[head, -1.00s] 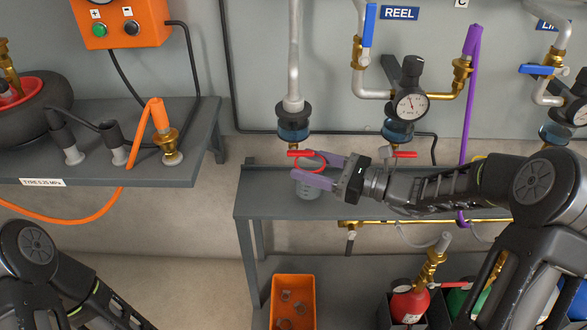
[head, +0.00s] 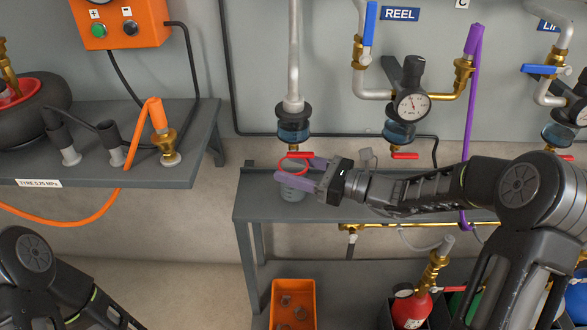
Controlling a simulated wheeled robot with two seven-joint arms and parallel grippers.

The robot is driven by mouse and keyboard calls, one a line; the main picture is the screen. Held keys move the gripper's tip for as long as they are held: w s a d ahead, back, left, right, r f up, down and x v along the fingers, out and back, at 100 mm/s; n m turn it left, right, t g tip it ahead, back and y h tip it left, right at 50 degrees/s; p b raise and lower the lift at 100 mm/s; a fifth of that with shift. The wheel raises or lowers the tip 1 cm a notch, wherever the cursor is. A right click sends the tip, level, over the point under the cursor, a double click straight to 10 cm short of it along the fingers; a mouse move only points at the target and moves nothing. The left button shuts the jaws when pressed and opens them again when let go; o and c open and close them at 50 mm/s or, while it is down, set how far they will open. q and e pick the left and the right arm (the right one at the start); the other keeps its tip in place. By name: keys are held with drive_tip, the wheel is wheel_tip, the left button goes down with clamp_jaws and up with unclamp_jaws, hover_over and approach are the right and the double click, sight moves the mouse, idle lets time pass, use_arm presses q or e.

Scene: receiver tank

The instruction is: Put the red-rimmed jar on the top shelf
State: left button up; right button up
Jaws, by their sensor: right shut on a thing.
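The red-rimmed jar (head: 292,192) is a small clear vessel with a red ring at its top. It is upright in the head view, in front of the left end of the grey upper shelf (head: 254,205). My right gripper (head: 292,178) reaches in from the right, its purple fingers shut on the jar just below the rim. The fingers hide part of the jar. I cannot tell whether its base touches the shelf. My left arm shows at the lower left, but its gripper is out of view.
Pipes with a blue-glass fitting (head: 294,130) hang just above the jar. A pressure gauge (head: 412,105) is to the right. An orange tray (head: 292,290) and a red cylinder (head: 410,308) are below. A grey side bench (head: 120,170) stands at the left. The upper shelf's left end looks clear.

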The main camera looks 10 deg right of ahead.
drive_tip(key=shift+f, duration=0.1)
drive_tip(key=o, duration=1.5)
drive_tip(key=shift+r, duration=0.2)
drive_tip(key=p+v, duration=0.2)
drive_tip(key=v, duration=1)
drive_tip(key=shift+f, duration=0.1)
